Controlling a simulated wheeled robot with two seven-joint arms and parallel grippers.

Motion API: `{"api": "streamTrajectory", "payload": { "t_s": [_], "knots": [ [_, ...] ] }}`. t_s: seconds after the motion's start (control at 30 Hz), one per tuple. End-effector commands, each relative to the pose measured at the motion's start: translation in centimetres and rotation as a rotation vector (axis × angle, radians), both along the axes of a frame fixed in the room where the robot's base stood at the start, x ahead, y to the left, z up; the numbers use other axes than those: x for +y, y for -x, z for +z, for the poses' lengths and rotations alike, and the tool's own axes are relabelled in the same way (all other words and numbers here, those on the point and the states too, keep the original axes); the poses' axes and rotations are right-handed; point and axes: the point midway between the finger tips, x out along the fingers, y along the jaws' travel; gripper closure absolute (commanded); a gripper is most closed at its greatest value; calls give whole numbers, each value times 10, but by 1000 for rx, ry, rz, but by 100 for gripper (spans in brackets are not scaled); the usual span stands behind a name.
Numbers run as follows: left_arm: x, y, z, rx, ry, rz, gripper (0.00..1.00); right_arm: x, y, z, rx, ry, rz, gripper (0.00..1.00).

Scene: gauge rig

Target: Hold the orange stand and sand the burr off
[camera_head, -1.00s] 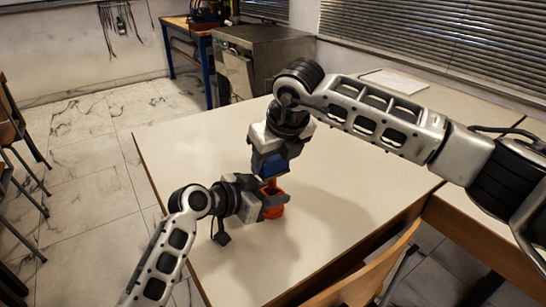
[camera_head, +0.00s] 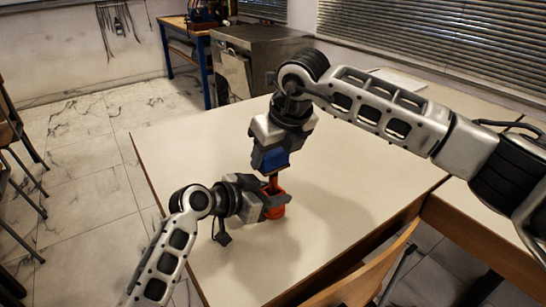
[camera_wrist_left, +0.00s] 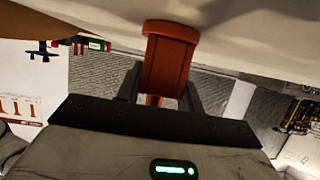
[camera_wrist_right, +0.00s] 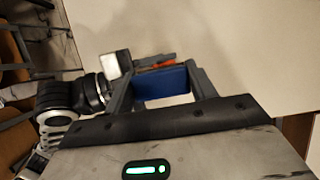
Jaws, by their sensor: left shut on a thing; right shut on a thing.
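The orange stand (camera_head: 277,210) stands upright on the pale table; in the left wrist view (camera_wrist_left: 168,60) it fills the space between the fingers. My left gripper (camera_head: 270,203) is shut on it from the left. My right gripper (camera_head: 270,166) points down above the stand, shut on a blue block (camera_head: 271,159). The blue block shows between the fingers in the right wrist view (camera_wrist_right: 163,84), with a bit of orange just beyond it. A thin orange-red post rises from the stand towards the block. I cannot tell whether they touch. The burr cannot be made out.
The table (camera_head: 350,190) is bare around the stand. A wooden chair back (camera_head: 365,270) stands at its front right edge. A white sheet (camera_head: 400,79) lies on the surface at the back right. A grey metal cabinet (camera_head: 270,60) stands behind the table.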

Motion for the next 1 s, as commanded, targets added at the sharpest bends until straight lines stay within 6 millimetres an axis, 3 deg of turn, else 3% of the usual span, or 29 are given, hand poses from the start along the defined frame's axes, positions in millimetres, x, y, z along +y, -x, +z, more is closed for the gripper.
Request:
{"api": "streamTrajectory", "payload": {
  "t_s": [0.5,0.97,1.0],
  "knots": [
    [3,-1,-1,1,-2,5,88,-21,-14,36,-5,5,-9,68],
    [3,-1,-1,1,-2,6,88,-22,-15,37,-4,6,-10,68],
    [3,-1,-1,1,-2,6,52,-22,-15,37,-4,6,-10,68]
  ]
}}
